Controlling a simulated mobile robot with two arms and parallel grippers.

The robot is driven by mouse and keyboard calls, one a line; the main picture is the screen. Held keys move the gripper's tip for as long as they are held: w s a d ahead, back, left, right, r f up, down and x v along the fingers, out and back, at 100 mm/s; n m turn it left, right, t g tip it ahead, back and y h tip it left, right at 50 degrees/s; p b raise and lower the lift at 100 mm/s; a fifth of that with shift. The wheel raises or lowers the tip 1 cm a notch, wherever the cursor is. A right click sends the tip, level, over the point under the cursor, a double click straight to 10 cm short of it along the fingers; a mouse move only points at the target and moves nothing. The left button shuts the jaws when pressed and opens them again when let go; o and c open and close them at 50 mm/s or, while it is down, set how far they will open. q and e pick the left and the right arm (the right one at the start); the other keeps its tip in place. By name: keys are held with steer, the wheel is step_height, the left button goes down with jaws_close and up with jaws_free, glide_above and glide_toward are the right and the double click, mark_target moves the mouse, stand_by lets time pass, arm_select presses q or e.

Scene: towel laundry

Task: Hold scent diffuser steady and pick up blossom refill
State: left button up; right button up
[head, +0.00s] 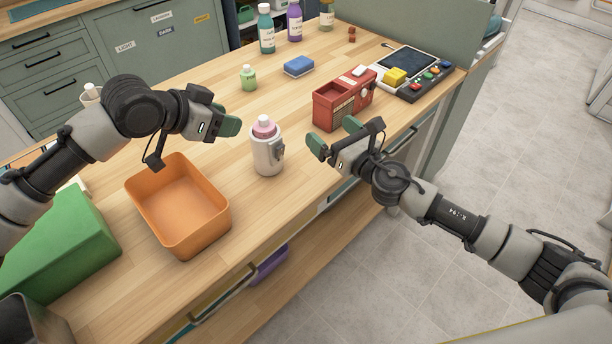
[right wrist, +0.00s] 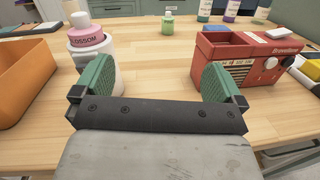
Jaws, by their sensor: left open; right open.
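The scent diffuser (head: 268,156) is a white upright cylinder standing on the wooden counter, with a grey part on its right side. The pink blossom refill (head: 264,129), with a white cap, sits in its top. In the right wrist view the refill (right wrist: 90,40) reads "BLOSSOM", and the diffuser (right wrist: 106,66) is partly hidden behind the left finger. My left gripper (head: 222,120) is open, above and left of the diffuser, apart from it. My right gripper (head: 333,137) is open and empty, to the right of the diffuser; its green fingers also show in the wrist view (right wrist: 158,80).
An orange bin (head: 180,240) stands left of the diffuser, a green box (head: 65,240) further left. A red radio-like box (head: 340,105) stands just beyond my right gripper. A green bottle (head: 248,78), blue sponge (head: 298,66) and taller bottles stand behind. The counter front by the diffuser is clear.

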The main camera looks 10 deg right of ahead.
mark_target(271, 152)
steer(key=s+a+f+n, duration=0.1)
steer(key=s+a, duration=0.1)
steer(key=s+a+f+g+y, duration=0.1)
steer(key=s+a+f, duration=0.1)
steer(key=s+a+f+n, duration=0.1)
steer(key=s+a+f, duration=0.1)
steer(key=shift+s+a+n+g, duration=0.15)
steer(key=shift+a+n+g, duration=0.15)
steer(key=shift+g, duration=0.1)
steer(key=shift+a+f+y, duration=0.15)
steer(key=shift+a+y, duration=0.05)
steer(key=shift+y, duration=0.1)
steer(key=x, duration=1)
steer(key=shift+a+f, duration=0.1)
steer(key=shift+c, duration=0.3)
